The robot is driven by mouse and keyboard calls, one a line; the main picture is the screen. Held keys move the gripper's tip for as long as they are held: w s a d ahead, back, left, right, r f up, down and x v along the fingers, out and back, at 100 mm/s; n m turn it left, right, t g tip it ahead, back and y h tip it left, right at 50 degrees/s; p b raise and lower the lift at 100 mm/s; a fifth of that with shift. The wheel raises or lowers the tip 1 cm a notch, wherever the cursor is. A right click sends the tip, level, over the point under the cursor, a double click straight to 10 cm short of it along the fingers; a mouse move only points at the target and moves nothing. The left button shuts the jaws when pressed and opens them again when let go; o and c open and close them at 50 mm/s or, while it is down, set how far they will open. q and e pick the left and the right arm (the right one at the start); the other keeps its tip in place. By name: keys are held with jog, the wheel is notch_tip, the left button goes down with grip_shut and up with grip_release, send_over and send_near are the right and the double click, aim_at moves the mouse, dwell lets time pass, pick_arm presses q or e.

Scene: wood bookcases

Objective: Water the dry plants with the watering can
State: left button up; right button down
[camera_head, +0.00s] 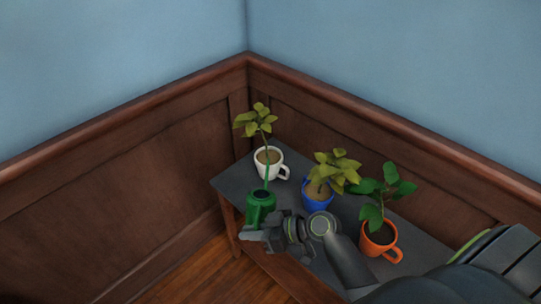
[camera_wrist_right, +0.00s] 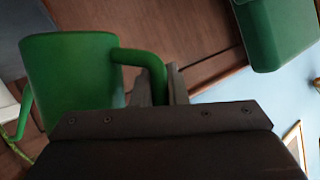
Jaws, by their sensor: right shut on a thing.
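A green watering can (camera_head: 260,207) is held by my right gripper (camera_head: 262,236) near the left end of the table, its spout pointing up toward the white mug. In the right wrist view the can (camera_wrist_right: 72,80) shows at left, with its handle between the fingers of my right gripper (camera_wrist_right: 160,85). A white mug (camera_head: 268,168) holds a yellowish-green plant (camera_head: 258,121). A blue mug (camera_head: 317,200) holds another yellowish plant (camera_head: 337,170). An orange mug (camera_head: 378,242) holds a greener plant (camera_head: 384,193). The soil in the orange mug looks darker. My left gripper is out of view.
The dark table (camera_head: 232,180) stands in a corner against wood panelling (camera_head: 130,190) and blue walls. The mugs stand in a row along it. My right arm reaches across the table's front from the right. A green box-like object (camera_wrist_right: 280,30) shows in the right wrist view.

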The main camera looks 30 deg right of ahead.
aim_at(259, 202)
jog(key=shift+w+d+r+m+p, duration=0.15)
jog(key=shift+w+r+p, duration=0.05)
jog(key=shift+r+p, duration=0.3)
jog(key=shift+w+d+r+m+p, duration=0.1)
jog(key=shift+w+r+m+p, duration=0.1)
jog(key=shift+r+p, duration=0.3)
dwell(0.5)
jog(key=shift+w+d+r+g+p, duration=0.2)
jog(key=shift+r+g+p, duration=0.1)
jog(key=shift+r+p, duration=0.25)
dwell(1.4)
